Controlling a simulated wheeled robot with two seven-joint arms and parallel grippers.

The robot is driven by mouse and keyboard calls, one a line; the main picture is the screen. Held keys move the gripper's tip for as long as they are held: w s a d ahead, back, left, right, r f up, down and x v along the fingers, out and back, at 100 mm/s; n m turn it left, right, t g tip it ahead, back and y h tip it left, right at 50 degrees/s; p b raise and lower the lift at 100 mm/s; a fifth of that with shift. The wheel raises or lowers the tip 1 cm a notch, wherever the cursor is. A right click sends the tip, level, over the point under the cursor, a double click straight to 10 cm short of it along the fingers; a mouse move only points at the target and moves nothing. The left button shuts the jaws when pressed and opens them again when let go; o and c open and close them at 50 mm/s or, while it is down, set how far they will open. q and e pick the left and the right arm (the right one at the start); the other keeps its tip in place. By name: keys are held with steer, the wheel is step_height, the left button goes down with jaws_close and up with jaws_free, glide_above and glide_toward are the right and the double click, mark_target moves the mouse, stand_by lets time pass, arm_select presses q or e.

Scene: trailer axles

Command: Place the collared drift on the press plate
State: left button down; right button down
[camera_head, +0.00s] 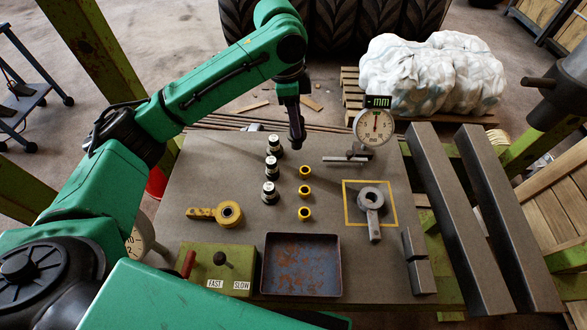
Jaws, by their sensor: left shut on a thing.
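My left gripper (291,98) reaches in over the far middle of the grey work plate (335,235). It points down and is shut on a dark, slim upright piece, which looks like the collared drift (297,132). The piece hangs just right of the rearmost silver-and-black fitting, and I cannot tell whether its lower end touches the plate. A yellow square outline is marked on the plate at the right, with a grey ring-ended lever (371,199) lying in it. My right gripper is not in view.
Silver-and-black fittings (270,192) and yellow rings (304,191) stand in rows mid-plate. A yellow lever (216,213) lies left. A rusty tray (300,292) and green control box (217,268) stand in front. A dial gauge (375,125) stands back right, steel beams (452,210) beyond.

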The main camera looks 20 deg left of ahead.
mark_target(288, 134)
arm_select(q)
step_height(288, 134, down, 17)
steer(key=shift+f, duration=0.15)
steer(key=shift+c, duration=2.3)
jaws_free()
steer(key=shift+s, duration=0.1)
steer(key=r, duration=0.4)
steer(key=a+r, duration=0.1)
steer(key=r, duration=0.7)
steer(key=shift+s+a, duration=0.2)
steer(key=shift+a, duration=0.15)
steer(key=shift+f, duration=0.1)
